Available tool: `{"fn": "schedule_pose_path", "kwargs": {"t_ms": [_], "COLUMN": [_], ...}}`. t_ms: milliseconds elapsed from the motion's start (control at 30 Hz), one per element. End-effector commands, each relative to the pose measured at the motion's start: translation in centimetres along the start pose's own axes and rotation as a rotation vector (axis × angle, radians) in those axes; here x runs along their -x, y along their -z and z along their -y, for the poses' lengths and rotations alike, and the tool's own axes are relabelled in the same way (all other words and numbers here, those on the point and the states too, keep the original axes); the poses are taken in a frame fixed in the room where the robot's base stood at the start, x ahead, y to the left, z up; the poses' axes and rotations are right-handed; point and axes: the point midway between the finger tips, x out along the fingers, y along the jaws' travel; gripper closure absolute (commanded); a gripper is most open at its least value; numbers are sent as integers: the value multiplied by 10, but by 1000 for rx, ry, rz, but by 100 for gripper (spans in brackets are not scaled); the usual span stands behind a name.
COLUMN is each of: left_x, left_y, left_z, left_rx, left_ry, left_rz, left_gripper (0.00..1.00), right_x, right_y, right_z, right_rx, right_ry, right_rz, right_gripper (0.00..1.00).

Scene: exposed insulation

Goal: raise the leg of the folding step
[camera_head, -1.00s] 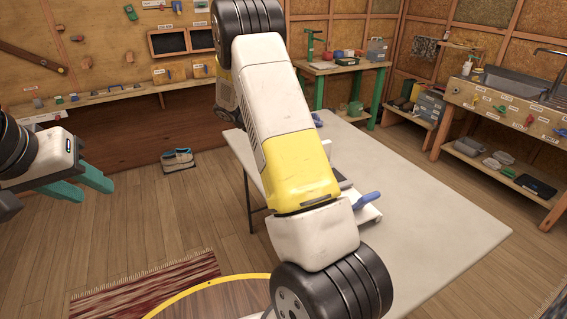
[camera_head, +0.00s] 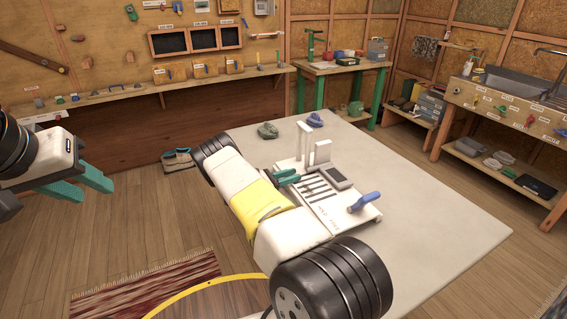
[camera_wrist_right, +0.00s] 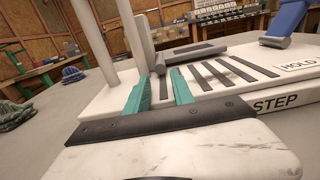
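The folding step (camera_head: 345,217) is a white board with dark slots, lying on the grey table; its side reads STEP in the wrist view (camera_wrist_right: 235,108). White uprights (camera_head: 322,152) stand at its far end. A blue handle (camera_head: 363,202) sits at its near right corner. I cannot tell for certain which part is the leg. My right gripper (camera_head: 287,177) is low at the step's left edge. In the wrist view its teal fingers (camera_wrist_right: 160,88) are apart, with a grey bar's end just beyond the gap. My left gripper (camera_head: 84,186) is open and empty, away at the left.
The grey table (camera_head: 445,230) is clear to the right of the step. Green and blue-grey cloth-like lumps (camera_head: 268,131) lie at its back. A wall shelf (camera_head: 130,90) and a sink bench (camera_head: 510,105) are further off. A rug (camera_head: 150,285) lies at lower left.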

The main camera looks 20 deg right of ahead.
Motion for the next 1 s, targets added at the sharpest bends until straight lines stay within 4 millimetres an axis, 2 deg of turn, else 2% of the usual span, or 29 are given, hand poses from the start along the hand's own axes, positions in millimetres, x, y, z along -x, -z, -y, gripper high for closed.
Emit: {"fn": "schedule_pose_path", "kwargs": {"t_ms": [100, 300, 633, 800, 1000], "left_x": [0, 0, 0, 0, 0], "left_y": [0, 0, 0, 0, 0], "left_z": [0, 0, 0, 0, 0], "left_rx": [0, 0, 0, 0, 0], "left_ry": [0, 0, 0, 0, 0], "left_rz": [0, 0, 0, 0, 0], "left_gripper": [64, 64, 64, 64, 64], "right_x": [-21, -43, -47, -47, -47], "right_y": [0, 0, -1, 0, 0], "right_z": [1, 0, 0, 0, 0], "right_rx": [-1, -2, -2, -2, -2], "right_ry": [4, 2, 1, 1, 1], "right_rz": [0, -1, -1, -1, -1], "right_gripper": [71, 71, 71, 100, 100]}}
